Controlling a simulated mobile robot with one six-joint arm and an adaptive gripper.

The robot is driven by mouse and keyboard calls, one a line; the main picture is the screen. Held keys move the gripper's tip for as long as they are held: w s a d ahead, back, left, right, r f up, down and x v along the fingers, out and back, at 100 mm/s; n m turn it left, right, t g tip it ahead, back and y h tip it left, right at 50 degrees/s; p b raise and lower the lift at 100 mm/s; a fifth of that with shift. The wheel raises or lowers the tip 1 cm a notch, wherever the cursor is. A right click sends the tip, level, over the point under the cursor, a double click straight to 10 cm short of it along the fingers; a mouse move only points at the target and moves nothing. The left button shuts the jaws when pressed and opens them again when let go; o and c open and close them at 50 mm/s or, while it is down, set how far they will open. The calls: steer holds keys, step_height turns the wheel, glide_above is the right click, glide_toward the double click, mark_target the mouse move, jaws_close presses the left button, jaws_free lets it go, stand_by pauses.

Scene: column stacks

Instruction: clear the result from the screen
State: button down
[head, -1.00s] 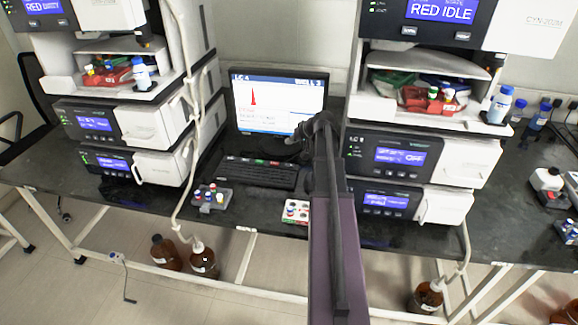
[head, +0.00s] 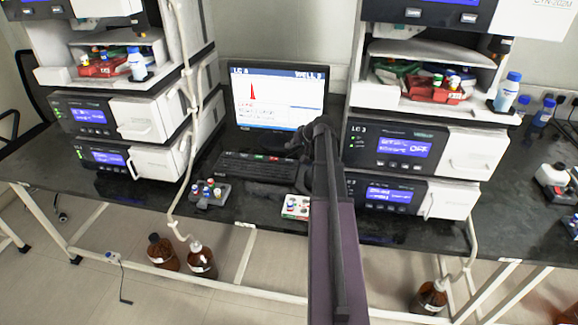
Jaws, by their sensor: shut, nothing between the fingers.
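The screen (head: 290,97) stands on the dark bench between two instrument stacks. My gripper (head: 288,148) is dark, shut and empty. It hangs by the right part of the keyboard, below the screen's lower right corner. My wrist hides some of that area, and I cannot tell whether the fingertips touch a key.
Instrument stacks (head: 150,118) (head: 475,154) flank the screen closely. A grey vial rack (head: 210,195) and a white vial tray (head: 296,207) stand near the bench's front edge. Brown bottles (head: 202,262) are on the floor. A blue-capped bottle (head: 507,92) stands on the right stack.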

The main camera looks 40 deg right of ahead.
mark_target(290, 161)
steer(key=shift+f+b, duration=1.85)
steer(key=shift+f, duration=0.25)
steer(key=shift+f+b, duration=0.85)
stand_by(1.0)
steer(key=shift+r, duration=0.15)
steer(key=shift+r+p, duration=0.7)
steer(key=shift+p, duration=0.2)
steer(key=shift+r+p, duration=2.5)
